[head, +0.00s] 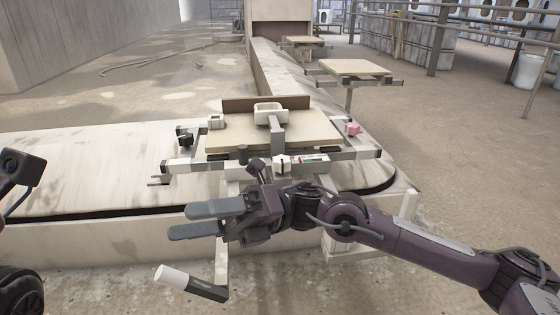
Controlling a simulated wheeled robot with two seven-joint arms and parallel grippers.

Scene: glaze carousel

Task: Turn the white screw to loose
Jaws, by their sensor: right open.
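A small white screw head (281,162) shows at the front middle of the carriage frame. A small label strip with green and red marks (312,158) is just right of it. My right gripper (180,221) is in front of and below the frame, its two grey fingers pointing left. The fingers are apart with nothing between them. The gripper is left of and nearer than the white screw, not touching it. My right wrist covers part of the frame's front below the screw. Of my left arm, only dark parts show at the left edge; its fingers are out of view.
A white-tipped handle (172,276) sticks out below my right gripper. More boards stand behind.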

